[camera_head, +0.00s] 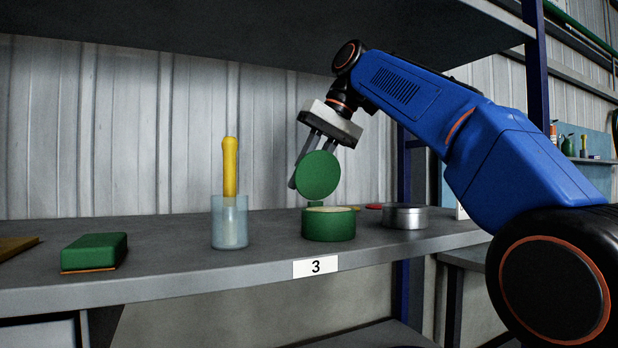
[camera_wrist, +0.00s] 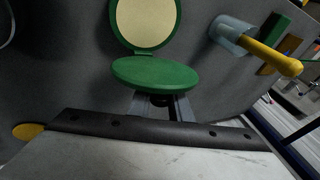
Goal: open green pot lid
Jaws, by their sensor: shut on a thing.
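The green pot (camera_head: 328,224) stands on the shelf, its cream-coloured inside showing at the top. Its round green lid (camera_head: 317,175) is raised, tilted steeply above the pot's rim. In the wrist view, the lid (camera_wrist: 155,74) lies close to the camera and the pot (camera_wrist: 146,22) is beyond it, with a small green hinge piece (camera_wrist: 143,52) between them. My gripper (camera_head: 308,160) is above and behind the lid, shut on it. The lid partly hides the fingers; in the wrist view, the gripper (camera_wrist: 160,100) shows just below the lid.
A glass beaker (camera_head: 230,230) with a yellow-handled tool (camera_head: 229,165) stands left of the pot. A green sponge-like block (camera_head: 95,251) lies farther left. A metal tin (camera_head: 404,216) stands to the right. Another shelf (camera_head: 250,40) hangs overhead.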

